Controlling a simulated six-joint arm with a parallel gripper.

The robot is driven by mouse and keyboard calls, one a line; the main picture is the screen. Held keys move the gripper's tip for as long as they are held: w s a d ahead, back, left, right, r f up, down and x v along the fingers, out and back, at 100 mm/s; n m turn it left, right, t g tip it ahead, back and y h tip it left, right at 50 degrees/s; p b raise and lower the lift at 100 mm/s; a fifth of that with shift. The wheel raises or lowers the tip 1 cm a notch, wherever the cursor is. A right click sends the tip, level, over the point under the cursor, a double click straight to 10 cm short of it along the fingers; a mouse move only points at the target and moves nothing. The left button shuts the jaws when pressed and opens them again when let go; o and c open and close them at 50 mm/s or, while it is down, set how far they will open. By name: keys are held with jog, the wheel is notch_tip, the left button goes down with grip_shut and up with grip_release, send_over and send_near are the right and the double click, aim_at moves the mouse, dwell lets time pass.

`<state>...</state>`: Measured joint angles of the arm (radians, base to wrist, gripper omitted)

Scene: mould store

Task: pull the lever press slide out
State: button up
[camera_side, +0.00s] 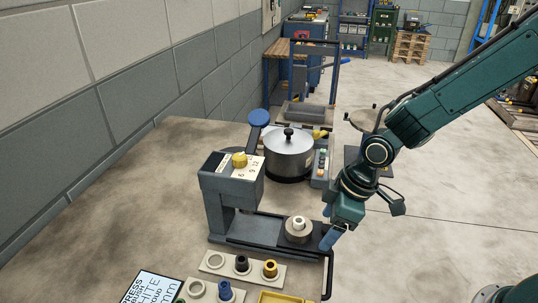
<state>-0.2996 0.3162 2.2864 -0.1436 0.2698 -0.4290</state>
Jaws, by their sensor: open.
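A round pale piece with a white top (298,229) sits on the slide. A black bar handle (330,277) stands at the slide's right end. My gripper (331,238) comes down from the right, its blue fingers close above the slide's end, next to the handle. It is open; whether a finger touches the slide I cannot tell.
A metal pot (288,153) stands behind the slide, with a grey button box (320,168) beside it. Pale holders with rings and coloured plugs (242,267), a printed sign (152,288) and a yellow tray (285,298) lie in front. The worktop at left is clear.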

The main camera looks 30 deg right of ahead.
jog(key=shift+r, duration=3.45)
jog(key=shift+s+d+r, duration=0.15)
jog(key=shift+d+r, duration=0.2)
jog(key=shift+r, duration=0.05)
jog(key=s+d+r+m+t+h, duration=0.1)
jog(key=s+d+r+m, duration=0.3)
jog(key=s+d, duration=0.3)
jog(key=s+d+r+m+t+h, duration=0.1)
jog(key=s+d+r+m, duration=0.4)
jog(key=s, duration=0.5)
jog(key=shift+d+r+t, duration=0.6)
jog(key=shift+d+r, duration=0.4)
jog(key=shift+r, duration=0.1)
